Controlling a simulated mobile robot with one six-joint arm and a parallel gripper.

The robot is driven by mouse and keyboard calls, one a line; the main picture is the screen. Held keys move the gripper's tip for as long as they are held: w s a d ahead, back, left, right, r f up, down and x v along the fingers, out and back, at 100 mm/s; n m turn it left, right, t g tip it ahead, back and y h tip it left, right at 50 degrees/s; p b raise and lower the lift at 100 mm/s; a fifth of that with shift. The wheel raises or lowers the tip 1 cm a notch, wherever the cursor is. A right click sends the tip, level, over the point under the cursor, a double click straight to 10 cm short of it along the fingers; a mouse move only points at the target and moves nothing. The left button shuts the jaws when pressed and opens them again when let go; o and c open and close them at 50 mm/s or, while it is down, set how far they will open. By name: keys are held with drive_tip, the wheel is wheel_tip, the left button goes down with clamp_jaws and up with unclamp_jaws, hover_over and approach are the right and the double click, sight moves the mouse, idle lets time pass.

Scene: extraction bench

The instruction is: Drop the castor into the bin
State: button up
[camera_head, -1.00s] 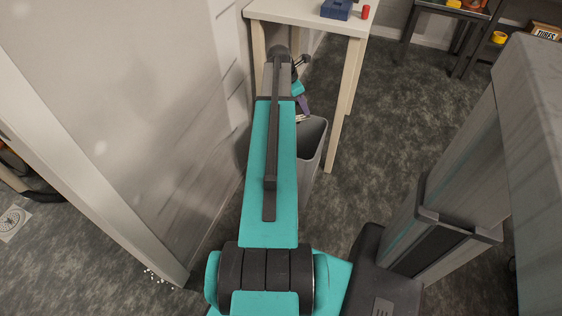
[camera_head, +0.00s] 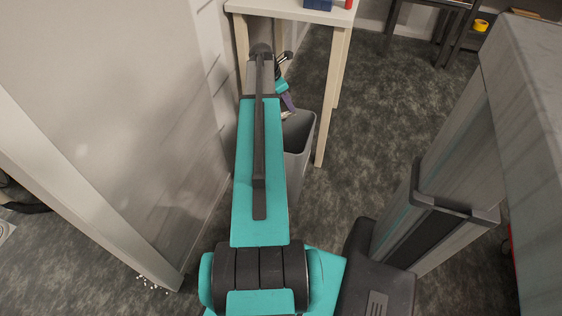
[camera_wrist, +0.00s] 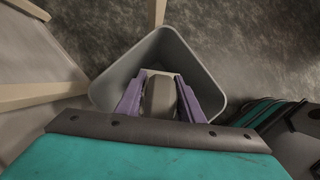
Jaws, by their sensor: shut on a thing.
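The bin (camera_head: 300,146) is a grey, open-topped container on the floor beside the white table, partly hidden by my arm in the head view. In the wrist view the bin (camera_wrist: 207,62) lies right below my gripper (camera_wrist: 160,92), and its rim surrounds the jaws in the picture. My purple fingers are shut on the castor (camera_wrist: 159,97), which shows as a dark grey rounded part with a pale part at its far end. In the head view my gripper (camera_head: 289,106) is at the bin's opening, and the castor cannot be made out clearly there.
A white table (camera_head: 290,10) with pale wooden legs stands behind the bin, with a blue box (camera_head: 318,4) on it. A wall panel (camera_head: 110,120) rises close on the left. Dark carpet to the right of the bin is clear.

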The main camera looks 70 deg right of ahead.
sight(287, 110)
drive_tip(key=shift+f+b, duration=2.05)
drive_tip(key=o, duration=1.4)
drive_tip(key=shift+c, duration=0.2)
drive_tip(key=p+v, duration=0.3)
drive_tip(key=v, duration=1)
drive_tip(key=shift+a+r, duration=0.15)
drive_tip(key=shift+r, duration=0.25)
